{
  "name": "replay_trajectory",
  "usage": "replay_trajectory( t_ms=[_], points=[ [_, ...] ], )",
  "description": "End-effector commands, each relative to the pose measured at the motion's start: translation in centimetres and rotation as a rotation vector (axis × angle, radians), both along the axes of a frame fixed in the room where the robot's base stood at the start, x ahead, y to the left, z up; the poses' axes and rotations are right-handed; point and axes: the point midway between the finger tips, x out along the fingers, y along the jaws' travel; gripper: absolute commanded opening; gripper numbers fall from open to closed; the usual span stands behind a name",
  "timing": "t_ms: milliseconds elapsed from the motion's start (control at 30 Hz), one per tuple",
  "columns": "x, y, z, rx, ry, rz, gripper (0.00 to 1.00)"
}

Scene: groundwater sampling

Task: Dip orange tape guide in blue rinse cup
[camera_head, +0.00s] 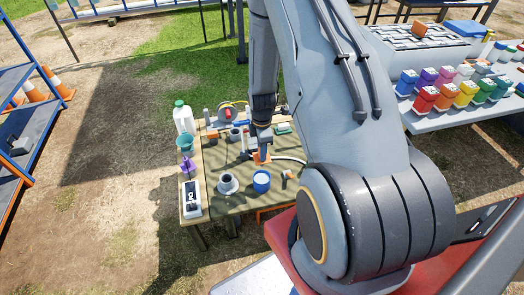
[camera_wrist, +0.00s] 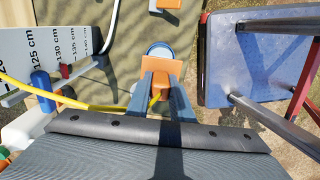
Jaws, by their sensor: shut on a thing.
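My gripper (camera_head: 262,152) is over the table, shut on the orange tape guide (camera_head: 257,159). In the wrist view the orange guide (camera_wrist: 162,67) sits between the grey-blue fingers of my gripper (camera_wrist: 161,92). The blue rinse cup (camera_head: 261,183) stands upright on the table, just nearer the camera than the guide in the head view. In the wrist view only the rim and part of the inside of the blue cup (camera_wrist: 159,48) show beyond the guide, which hides the rest. I cannot tell how high the guide is above the cup.
A dark cup (camera_head: 228,184) stands left of the blue cup on the wooden table (camera_head: 213,163). A white bottle (camera_head: 183,120), a teal cup (camera_head: 185,143) and a meter (camera_head: 192,199) line the left edge. In the wrist view a yellow line (camera_wrist: 95,107) and a cm-marked strip (camera_wrist: 50,45) lie left.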

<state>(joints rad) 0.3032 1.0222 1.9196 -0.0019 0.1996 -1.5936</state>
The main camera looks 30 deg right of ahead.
Motion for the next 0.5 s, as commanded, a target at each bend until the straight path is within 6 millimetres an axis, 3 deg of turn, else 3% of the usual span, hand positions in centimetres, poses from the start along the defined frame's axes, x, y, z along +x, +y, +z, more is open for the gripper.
replay_trajectory(
  t_ms=[500],
  points=[
    [0.0,0.0,-4.3,0.0,0.001,-0.001,0.0]
  ],
)
